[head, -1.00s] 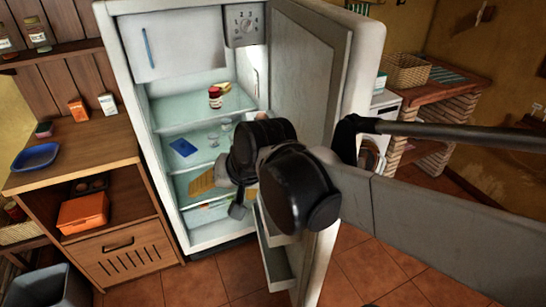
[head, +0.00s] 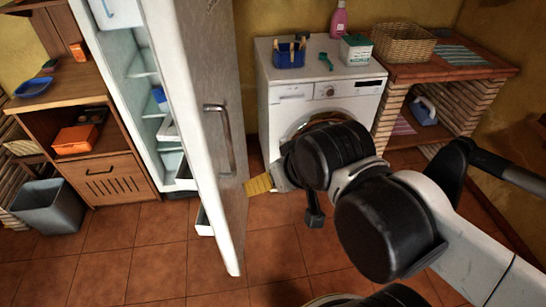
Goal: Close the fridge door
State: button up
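The fridge (head: 112,85) stands at the left in the head view, and its lit shelves show through the opening. Its door (head: 205,75) is partly open and juts out toward me, seen nearly edge-on. The grey outer face and the vertical metal handle (head: 226,140) face right. My gripper (head: 287,198) is on the outer side, right of the door and lower than the handle. Its yellow-padded finger and its black finger are spread apart, with nothing visible between them. The yellow pad appears close to the door's face; I cannot tell whether it touches.
A washing machine (head: 330,97) stands behind my arm, with a brick counter (head: 455,70) to its right. A wooden cabinet (head: 108,180) and a grey bin (head: 48,205) stand left of the fridge. Tiled floor (head: 150,250) is clear in front.

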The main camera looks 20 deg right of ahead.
aim_at(192, 43)
jog(key=l, duration=0.15)
jog(key=k+j+z, duration=0.1)
jog(key=k+z, duration=0.35)
jog(key=k, duration=0.4)
